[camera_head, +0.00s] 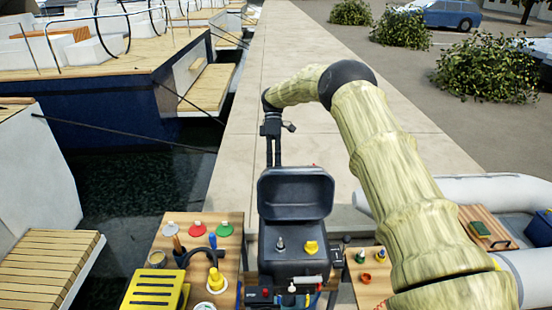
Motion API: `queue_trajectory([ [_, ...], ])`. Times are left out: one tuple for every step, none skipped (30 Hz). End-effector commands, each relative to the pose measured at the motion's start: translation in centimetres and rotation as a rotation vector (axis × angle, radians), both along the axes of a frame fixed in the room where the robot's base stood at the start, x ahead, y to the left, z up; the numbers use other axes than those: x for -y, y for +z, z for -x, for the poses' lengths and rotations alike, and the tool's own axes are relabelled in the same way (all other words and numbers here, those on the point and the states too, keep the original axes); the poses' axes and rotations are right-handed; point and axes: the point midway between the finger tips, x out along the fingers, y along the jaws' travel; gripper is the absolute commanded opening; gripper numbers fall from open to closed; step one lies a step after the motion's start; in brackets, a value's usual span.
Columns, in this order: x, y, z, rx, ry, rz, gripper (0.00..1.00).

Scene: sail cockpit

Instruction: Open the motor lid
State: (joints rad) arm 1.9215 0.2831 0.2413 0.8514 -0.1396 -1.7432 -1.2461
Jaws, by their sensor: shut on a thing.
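The motor lid (296,196) is a dark, hollow cover that stands raised behind the motor box (285,262). Its inner side faces me, and the box below is uncovered, with a grey knob (280,243) and a yellow cap (311,247) on top. My gripper (274,163) is at the lid's upper left edge with its fingers pointing down. The fingers are shut on the lid's edge; the exact contact is small and partly hidden behind the lid.
Wooden boards flank the motor, the left one (226,262) holding coloured caps, a yellow slotted box (157,288) and a yellow bottle (216,280). A grey inflatable boat (470,188) lies right. The concrete quay (300,60) behind is clear.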

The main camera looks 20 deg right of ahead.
Motion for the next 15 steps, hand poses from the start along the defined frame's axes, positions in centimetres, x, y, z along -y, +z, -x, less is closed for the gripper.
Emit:
queue_trajectory([
  [-0.37,-2.52,1.03,-0.034,0.008,-0.006,0.00],
  [-0.32,-2.55,1.13,-0.038,0.008,-0.008,0.00],
  [-0.25,-2.58,1.24,-0.041,0.007,-0.010,0.00],
  [-0.19,-2.59,1.31,-0.043,0.006,-0.011,0.00],
  [-0.12,-2.60,1.38,-0.045,0.005,-0.012,0.00],
  [-0.02,-2.61,1.45,-0.046,0.004,-0.013,0.00],
  [0.06,-2.62,1.50,-0.046,0.003,-0.014,0.00],
  [0.14,-2.62,1.55,-0.047,0.002,-0.014,0.00],
  [0.22,-2.63,1.60,-0.047,0.000,-0.014,0.00],
  [0.28,-2.63,1.64,-0.047,-0.001,-0.015,0.00],
  [0.35,-2.62,1.67,-0.047,-0.002,-0.015,0.00],
  [0.43,-2.63,1.71,-0.046,-0.004,-0.015,0.00],
  [0.48,-2.63,1.73,-0.046,-0.005,-0.015,0.00],
  [0.54,-2.63,1.77,-0.046,-0.006,-0.015,0.00],
  [0.56,-2.63,1.78,-0.046,-0.007,-0.015,0.00],
])
